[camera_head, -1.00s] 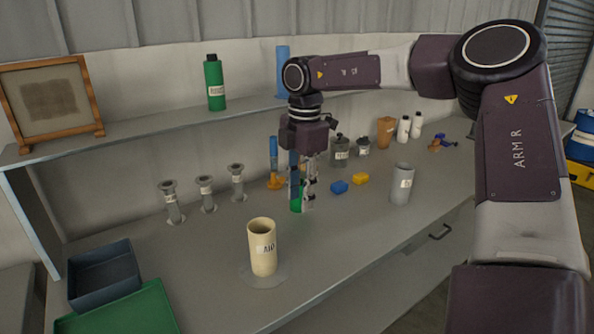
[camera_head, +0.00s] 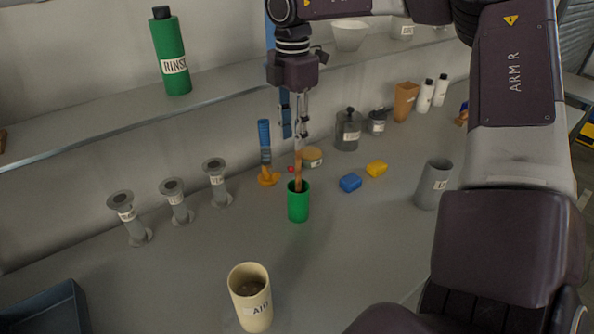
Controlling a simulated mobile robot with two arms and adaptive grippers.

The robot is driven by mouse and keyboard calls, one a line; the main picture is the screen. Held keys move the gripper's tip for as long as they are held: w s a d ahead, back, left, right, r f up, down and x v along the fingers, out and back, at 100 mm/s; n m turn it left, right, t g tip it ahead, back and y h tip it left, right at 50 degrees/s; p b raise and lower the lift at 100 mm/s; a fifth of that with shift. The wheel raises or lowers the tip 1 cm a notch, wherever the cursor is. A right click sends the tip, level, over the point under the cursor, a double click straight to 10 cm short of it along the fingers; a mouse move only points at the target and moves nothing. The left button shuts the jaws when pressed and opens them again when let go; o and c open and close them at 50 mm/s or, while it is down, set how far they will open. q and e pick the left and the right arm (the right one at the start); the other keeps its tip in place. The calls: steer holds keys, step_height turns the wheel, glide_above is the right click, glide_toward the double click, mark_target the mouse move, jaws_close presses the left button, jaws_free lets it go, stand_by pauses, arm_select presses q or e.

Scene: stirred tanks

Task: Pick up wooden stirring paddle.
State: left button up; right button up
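The wooden stirring paddle (camera_head: 298,172) is a thin brown stick, upright in the green cup (camera_head: 298,206) on the bench. Its lower end is hidden in the cup. My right gripper (camera_head: 301,142) points straight down above the cup. Its fingers are close together around the upper part of the paddle, and it looks shut on it. The fingertips are a little above the cup's rim. My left gripper is not in view.
A cream container (camera_head: 249,298) stands in front and a grey cup (camera_head: 433,184) to the right. Blue (camera_head: 350,182) and yellow (camera_head: 376,169) blocks lie nearby. Flanged grey pieces (camera_head: 174,202) stand left. A green bottle (camera_head: 170,52) is on the shelf (camera_head: 110,115).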

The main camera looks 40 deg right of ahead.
mark_target(298, 159)
steer(key=f+p, duration=0.1)
steer(key=f, duration=0.1)
steer(key=f+p, duration=0.1)
steer(key=f, duration=0.1)
steer(key=d+f+p, duration=0.1)
steer(key=f, duration=0.2)
steer(key=shift+s+d, duration=0.1)
steer(key=shift+s, duration=0.15)
steer(key=shift+f, duration=0.4)
steer(key=c, duration=0.5)
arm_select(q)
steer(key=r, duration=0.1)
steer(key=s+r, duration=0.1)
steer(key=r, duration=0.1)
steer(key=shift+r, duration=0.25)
arm_select(e)
jaws_close()
